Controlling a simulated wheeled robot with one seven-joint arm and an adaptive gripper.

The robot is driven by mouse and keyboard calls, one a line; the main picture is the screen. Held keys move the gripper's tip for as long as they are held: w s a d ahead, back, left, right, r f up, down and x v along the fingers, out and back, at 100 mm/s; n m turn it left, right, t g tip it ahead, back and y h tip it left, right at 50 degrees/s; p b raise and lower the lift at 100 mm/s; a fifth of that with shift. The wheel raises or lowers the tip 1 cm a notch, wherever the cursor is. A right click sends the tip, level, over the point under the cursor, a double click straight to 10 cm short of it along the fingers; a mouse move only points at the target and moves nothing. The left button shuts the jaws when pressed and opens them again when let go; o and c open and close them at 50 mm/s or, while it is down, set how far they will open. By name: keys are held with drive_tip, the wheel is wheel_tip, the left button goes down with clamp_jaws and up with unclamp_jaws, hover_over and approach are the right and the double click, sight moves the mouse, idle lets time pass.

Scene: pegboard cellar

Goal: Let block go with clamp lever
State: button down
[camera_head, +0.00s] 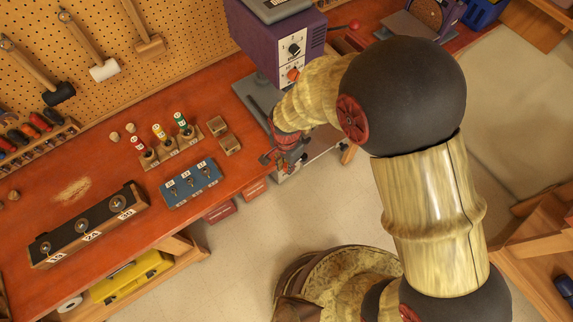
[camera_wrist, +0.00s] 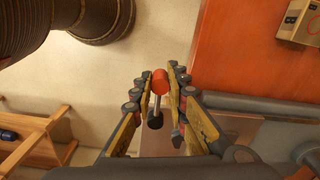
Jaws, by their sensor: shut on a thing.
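The clamp lever (camera_wrist: 157,102) shows in the wrist view as a grey rod with a red end and a dark ball lower down. My gripper (camera_wrist: 163,88) has its fingers on either side of the rod and is shut on it. In the head view my gripper (camera_head: 284,156) is at the bench's front edge, below the purple machine, and hides most of the lever. I cannot make out a block held in a clamp.
The purple machine (camera_head: 280,45) stands behind my gripper. The orange bench (camera_head: 110,185) holds a blue tray (camera_head: 191,183), a dark gauge strip (camera_head: 88,224) and several coloured-top pieces (camera_head: 160,134). Wooden shelving (camera_head: 535,225) stands at right. Open floor (camera_head: 235,245) lies in front.

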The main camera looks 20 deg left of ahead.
drive_tip(key=c, duration=1.7)
unclamp_jaws()
drive_tip(key=shift+w+a, duration=0.1)
drive_tip(key=shift+r, duration=0.1)
wheel_tip(320, 180, up, 12)
drive_tip(key=shift+f, duration=0.1)
